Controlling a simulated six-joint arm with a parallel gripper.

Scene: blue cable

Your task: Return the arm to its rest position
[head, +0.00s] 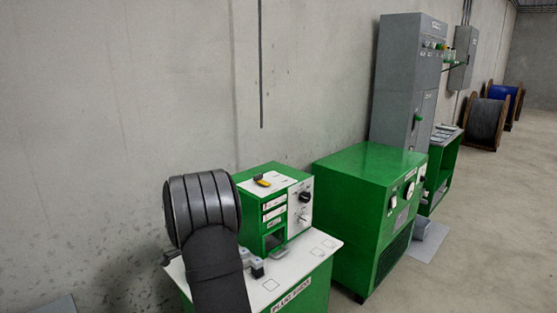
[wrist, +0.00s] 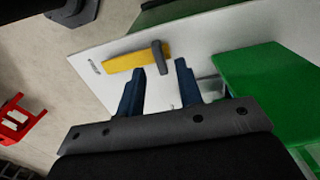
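In the head view my dark grey arm stands in the left foreground, in front of the green bench (head: 300,290); the fingers cannot be made out there.
A green box (wrist: 265,95) is close right of the fingers. In the head view, a green-and-white machine (head: 275,210) with a small yellow-and-black item (head: 262,180) on top stands on the bench. A green cabinet (head: 365,200) is right of it; a concrete wall (head: 120,90) is behind. Floor is clear at right.

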